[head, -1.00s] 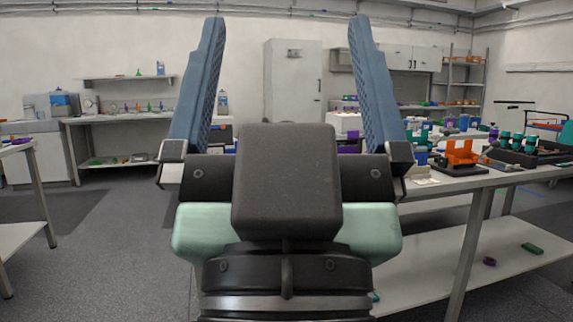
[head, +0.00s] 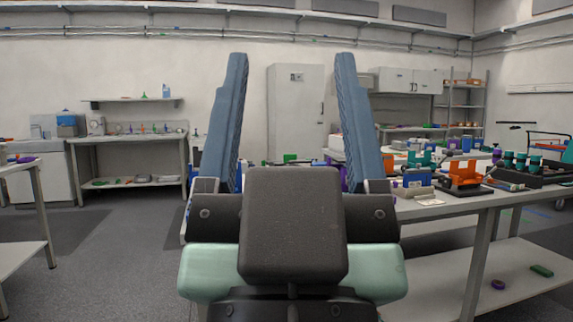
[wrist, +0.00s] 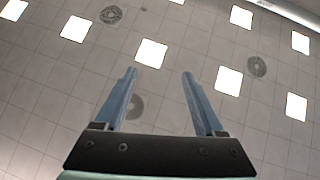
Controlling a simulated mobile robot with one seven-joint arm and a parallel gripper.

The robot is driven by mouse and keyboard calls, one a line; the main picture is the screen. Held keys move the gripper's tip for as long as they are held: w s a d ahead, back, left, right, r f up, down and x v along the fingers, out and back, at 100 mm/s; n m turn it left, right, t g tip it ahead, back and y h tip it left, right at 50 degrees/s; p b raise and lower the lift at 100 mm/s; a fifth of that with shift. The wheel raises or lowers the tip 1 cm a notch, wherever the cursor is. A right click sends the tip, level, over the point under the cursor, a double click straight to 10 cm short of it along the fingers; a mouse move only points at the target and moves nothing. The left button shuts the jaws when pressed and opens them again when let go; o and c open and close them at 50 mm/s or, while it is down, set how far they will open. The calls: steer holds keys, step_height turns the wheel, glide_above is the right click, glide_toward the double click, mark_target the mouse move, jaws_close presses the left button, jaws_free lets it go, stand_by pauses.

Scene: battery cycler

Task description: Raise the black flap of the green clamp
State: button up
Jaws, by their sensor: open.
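My gripper (head: 291,57) stands upright in the middle of the head view, with its two blue fingers spread and nothing between them. In the wrist view, my gripper (wrist: 158,75) is open and empty against the ceiling. A small green thing (head: 290,158) shows between the fingers, well behind the gripper on the workbench; it may be the green clamp, but is too small to tell. I cannot make out a black flap. My gripper hides part of the bench.
The workbench (head: 440,212) runs to the right, with a blue-and-grey device (head: 418,181), an orange fixture (head: 464,174) and a dark rack of teal parts (head: 535,170) on it. Another table (head: 20,172) edges in at left. Grey floor (head: 110,270) is clear between them.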

step_height(320, 180, up, 11)
steer(key=p, duration=1)
steer(key=shift+p, duration=0.3)
jaws_close()
step_height(320, 180, up, 19)
steer(key=p, duration=1.8)
steer(key=shift+p, duration=0.35)
steer(key=shift+f, duration=0.15)
steer(key=shift+w, duration=0.15)
